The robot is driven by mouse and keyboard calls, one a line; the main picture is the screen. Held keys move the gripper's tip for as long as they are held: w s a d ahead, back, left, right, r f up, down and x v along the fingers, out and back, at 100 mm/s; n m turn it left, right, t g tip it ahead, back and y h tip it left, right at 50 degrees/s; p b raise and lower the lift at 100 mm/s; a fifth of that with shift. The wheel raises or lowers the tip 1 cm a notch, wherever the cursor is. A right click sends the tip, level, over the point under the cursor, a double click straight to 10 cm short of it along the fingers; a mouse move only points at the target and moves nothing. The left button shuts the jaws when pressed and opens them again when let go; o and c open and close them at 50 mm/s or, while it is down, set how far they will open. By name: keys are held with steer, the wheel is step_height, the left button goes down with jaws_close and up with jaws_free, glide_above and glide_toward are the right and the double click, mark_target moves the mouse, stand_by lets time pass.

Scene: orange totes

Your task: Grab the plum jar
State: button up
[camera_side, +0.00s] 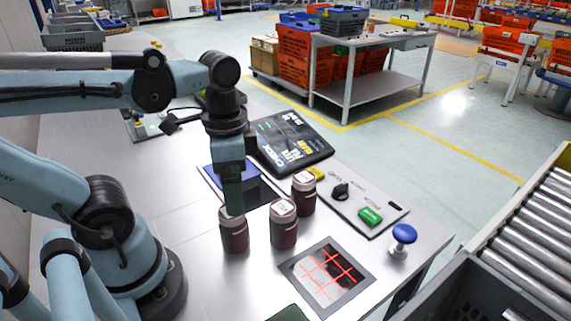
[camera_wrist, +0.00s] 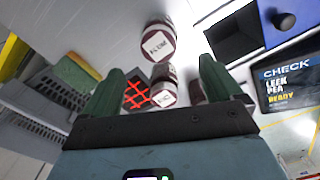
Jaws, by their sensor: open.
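Three dark red jars with pale lids stand on the bench in the side view: a left jar (camera_side: 234,236), a middle jar (camera_side: 283,232) and a right jar (camera_side: 304,200). My gripper (camera_side: 233,205) points down just above the left jar, its fingers dark green. In the wrist view my gripper (camera_wrist: 163,70) is open, with nothing held. One labelled jar (camera_wrist: 157,42) lies beyond the fingertips and another (camera_wrist: 163,92) shows between the fingers. A third jar (camera_wrist: 196,93) is partly hidden by the right finger. The lid lettering is too blurred to tell which jar is plum.
A red-lit grid panel (camera_side: 328,274) lies right of the jars. A display screen (camera_side: 289,138) and a control panel with a green button (camera_side: 370,216) sit behind them. A blue knob (camera_side: 403,234) stands near the right edge. A grey crate (camera_side: 463,292) is at lower right.

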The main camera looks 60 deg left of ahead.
mark_target(232, 219)
steer(key=shift+f, duration=1.9)
steer(key=shift+s+a+f, duration=0.1)
steer(key=shift+s+f, duration=0.15)
steer(key=shift+f, duration=0.55)
steer(key=shift+s+a+f, duration=0.1)
steer(key=shift+s+f, duration=0.15)
steer(key=shift+f, duration=1.6)
steer(key=shift+c, duration=0.4)
steer(key=c, duration=1.3)
steer(key=shift+c, duration=0.2)
steer(key=shift+r, duration=0.2)
